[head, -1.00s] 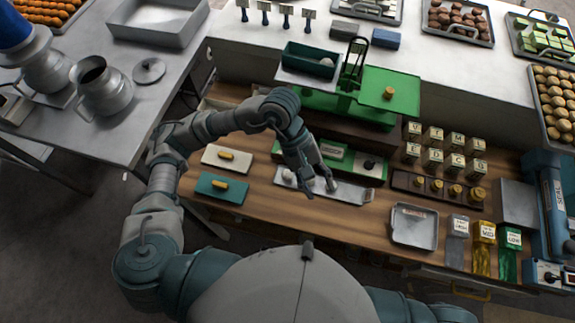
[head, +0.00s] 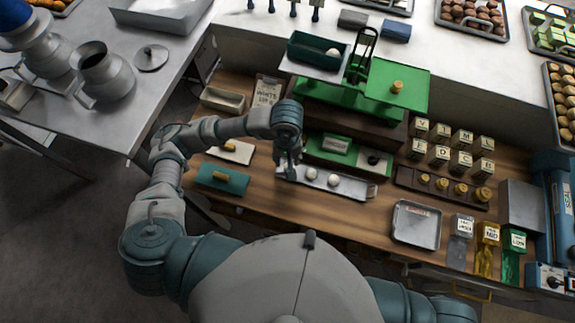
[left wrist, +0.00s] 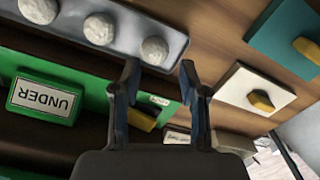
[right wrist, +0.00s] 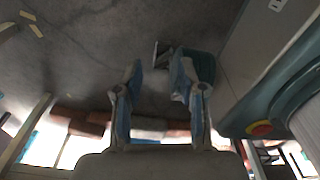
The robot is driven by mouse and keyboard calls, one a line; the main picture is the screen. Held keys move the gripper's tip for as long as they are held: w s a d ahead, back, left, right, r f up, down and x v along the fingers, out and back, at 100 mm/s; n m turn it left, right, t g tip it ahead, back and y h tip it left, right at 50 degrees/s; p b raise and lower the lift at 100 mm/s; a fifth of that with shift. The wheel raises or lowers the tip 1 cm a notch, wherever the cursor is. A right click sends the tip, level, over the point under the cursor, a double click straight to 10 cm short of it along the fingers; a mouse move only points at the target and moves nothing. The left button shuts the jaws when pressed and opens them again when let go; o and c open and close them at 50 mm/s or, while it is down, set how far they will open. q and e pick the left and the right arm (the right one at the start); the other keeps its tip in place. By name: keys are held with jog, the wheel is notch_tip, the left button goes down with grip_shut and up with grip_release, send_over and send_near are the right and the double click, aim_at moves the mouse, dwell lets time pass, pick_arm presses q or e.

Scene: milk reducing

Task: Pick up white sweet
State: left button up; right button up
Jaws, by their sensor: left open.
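Round white sweets (head: 311,174) lie in a row in a narrow metal tray (head: 357,189). My left gripper (head: 291,170) is open over the tray's left end, where it hides part of it in the head view. In the left wrist view, three white sweets show in the tray. The nearest white sweet (left wrist: 155,50) appears between and just beyond the open fingertips of my left gripper (left wrist: 160,72); I cannot tell if they touch it. Another white sweet (head: 332,52) sits in the dark green scale tray (head: 307,50). My right gripper (right wrist: 157,75) is open and empty above the floor.
A green balance scale (head: 402,88) stands behind the tray. A green "UNDER" block (left wrist: 43,97) is close beside it. White (head: 237,152) and teal (head: 222,178) plates with yellow handles lie left. A shallow metal tray (head: 417,225) and lettered blocks stand right.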

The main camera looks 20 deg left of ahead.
pick_arm(q)
jog(key=shift+d+f, duration=0.15)
jog(key=shift+f, duration=0.2)
jog(key=f, duration=0.2)
jog(key=f+p, duration=0.1)
jog(key=shift+w+d+f, duration=0.1)
jog(key=shift+d+f, duration=0.25)
jog(key=shift+f, duration=0.4)
jog(key=shift+a, duration=0.1)
pick_arm(e)
jog(key=shift+w+d+r, duration=0.1)
jog(key=shift+d+r, duration=0.15)
jog(key=shift+d, duration=0.25)
jog(key=shift+w+d+r, duration=0.1)
jog(key=shift+d+r, duration=0.1)
jog(key=shift+d, duration=0.25)
pick_arm(q)
jog(key=shift+a, duration=0.1)
jog(key=shift+c, duration=0.2)
pick_arm(e)
jog(key=shift+a, duration=0.1)
